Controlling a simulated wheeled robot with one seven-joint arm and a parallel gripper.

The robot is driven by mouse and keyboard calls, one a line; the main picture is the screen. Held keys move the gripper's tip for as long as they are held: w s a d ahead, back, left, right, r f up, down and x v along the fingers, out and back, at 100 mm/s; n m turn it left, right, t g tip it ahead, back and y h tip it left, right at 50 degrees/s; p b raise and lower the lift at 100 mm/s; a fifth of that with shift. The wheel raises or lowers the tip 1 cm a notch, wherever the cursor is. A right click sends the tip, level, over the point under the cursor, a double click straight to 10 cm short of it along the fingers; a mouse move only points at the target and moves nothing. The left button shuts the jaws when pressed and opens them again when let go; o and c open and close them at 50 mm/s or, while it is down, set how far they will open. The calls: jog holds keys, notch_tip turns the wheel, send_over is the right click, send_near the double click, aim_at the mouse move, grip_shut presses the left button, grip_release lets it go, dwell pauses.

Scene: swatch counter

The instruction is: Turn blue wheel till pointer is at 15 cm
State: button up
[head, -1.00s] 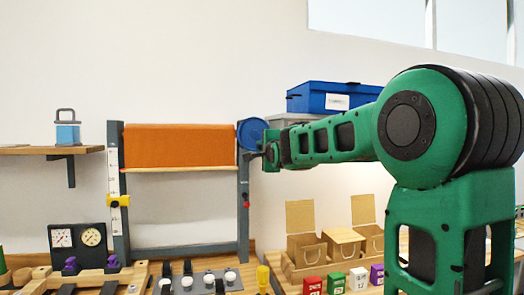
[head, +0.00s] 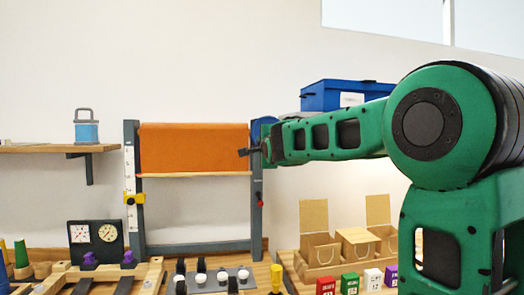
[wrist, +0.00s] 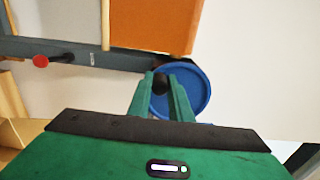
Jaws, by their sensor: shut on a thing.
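The blue wheel (head: 264,125) is at the top of the frame's right post, partly hidden behind my gripper. It shows as a blue disc in the wrist view (wrist: 198,90). My gripper (head: 256,150) is at the wheel, its fingers shut on the wheel's black knob (wrist: 160,84). An orange cloth (head: 195,148) hangs from the top of the frame, with a pale wooden slat (head: 195,174) along its lower edge. A yellow pointer (head: 134,199) sits on the left post's white scale (head: 130,172), below slat level. The scale numbers are too small to read.
A red knob (head: 260,199) is on the right post below the wheel. A blue box (head: 345,95) stands behind my arm. Open cartons (head: 318,250), two dials (head: 94,234) and several small items stand on the counter below. A wall shelf (head: 60,148) is at left.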

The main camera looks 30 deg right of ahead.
aim_at(261, 118)
jog(key=shift+w+a+r, duration=0.25)
jog(key=shift+a+r, duration=0.55)
jog(key=shift+a, duration=0.1)
jog(key=shift+a+r, duration=0.2)
jog(key=shift+r, duration=1.4)
jog(key=shift+s+d+r, duration=0.1)
jog(key=shift+d+r, duration=0.15)
jog(key=shift+r, duration=0.35)
jog(key=shift+d+r, duration=0.2)
jog(key=shift+r, duration=0.4)
jog(key=shift+s+d+r, duration=0.25)
jog(key=shift+d+r, duration=0.7)
